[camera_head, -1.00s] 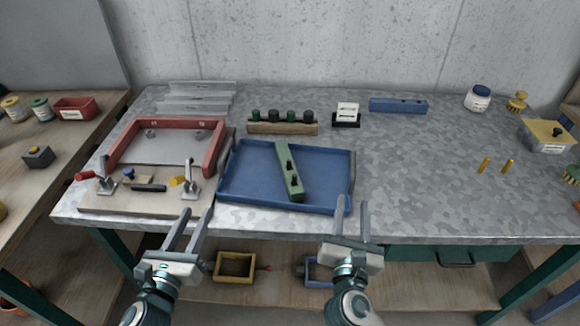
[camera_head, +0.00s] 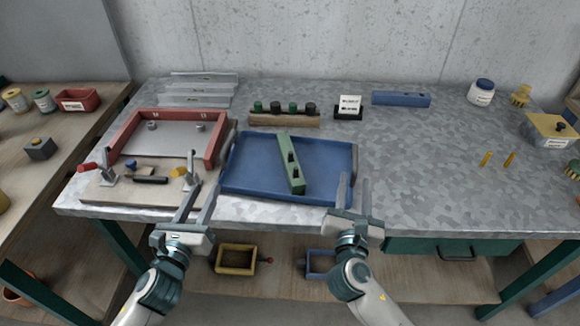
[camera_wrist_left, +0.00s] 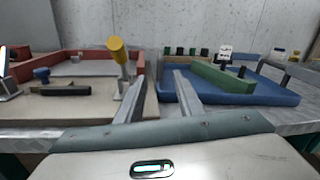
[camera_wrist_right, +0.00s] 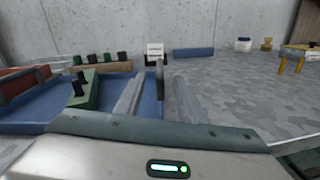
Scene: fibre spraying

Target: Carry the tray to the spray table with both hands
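The blue tray (camera_head: 245,170) lies on the metal-topped table, with a green bar (camera_head: 291,163) carrying dark knobs lying across it. It also shows in the left wrist view (camera_wrist_left: 275,97) and in the right wrist view (camera_wrist_right: 30,112). My left gripper (camera_head: 202,193) is open at the tray's front left corner, its fingers apart and empty. My right gripper (camera_head: 351,182) is open at the tray's right side; in the right wrist view its fingers appear on either side of the tray's right wall. Whether either gripper touches the tray I cannot tell.
A red frame fixture (camera_head: 217,140) with clamps stands close left of the tray. A wooden rack (camera_head: 284,120) with several knobs, a label stand (camera_head: 349,107) and a blue block (camera_head: 401,99) are behind. The table's middle right (camera_head: 425,160) is clear.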

